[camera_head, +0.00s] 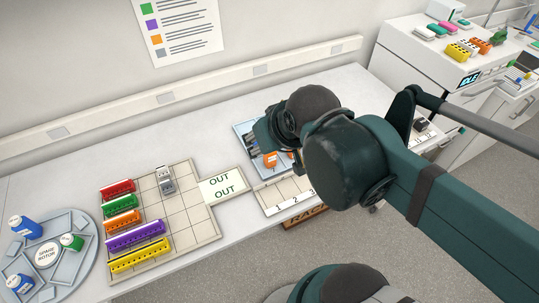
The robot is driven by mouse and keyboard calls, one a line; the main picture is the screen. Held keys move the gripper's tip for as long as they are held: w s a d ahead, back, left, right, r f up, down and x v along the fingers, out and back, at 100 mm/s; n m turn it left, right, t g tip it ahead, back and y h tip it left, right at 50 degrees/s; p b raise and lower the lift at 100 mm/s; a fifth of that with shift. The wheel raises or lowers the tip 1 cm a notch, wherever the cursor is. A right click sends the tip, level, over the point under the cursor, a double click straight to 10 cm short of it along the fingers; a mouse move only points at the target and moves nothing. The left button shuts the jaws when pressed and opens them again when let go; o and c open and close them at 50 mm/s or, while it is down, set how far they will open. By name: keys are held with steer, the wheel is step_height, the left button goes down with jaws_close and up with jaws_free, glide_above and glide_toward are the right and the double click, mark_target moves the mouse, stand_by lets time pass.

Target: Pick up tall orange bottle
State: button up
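An orange bottle (270,160) with a pale label stands at the near side of a blue tray (240,130) in the middle of the bench. More orange shows just right of it, partly covered by my arm; I cannot tell whether it is a second bottle. My gripper (268,138) is at the end of the dark arm, right above the orange bottle in the picture. My arm's links hide most of the gripper, so its fingers and any contact with the bottle cannot be made out.
A numbered rack (268,204) lies in front of the tray, partly behind my arm. To the left are an OUT card (222,185), a grid board (205,226) with coloured strips, and a round rotor (84,262) holding blue and green bottles. A white IDLE machine (405,62) stands at right.

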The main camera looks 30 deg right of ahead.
steer(key=shift+o, duration=0.5)
steer(key=shift+w+f, duration=0.1)
steer(key=shift+f, duration=0.05)
steer(key=g+b, duration=0.2)
steer(key=g, duration=0.1)
glide_above(270, 160)
steer(key=s+d, duration=0.1)
step_height(270, 160, down, 18)
steer(key=shift+r, duration=0.2)
stand_by(0.3)
stand_by(0.3)
steer(key=shift+b+x, duration=0.4)
steer(key=shift+x, duration=0.85)
steer(key=shift+w+f, duration=0.15)
steer(key=shift+b+x, duration=0.45)
steer(key=shift+x, duration=2)
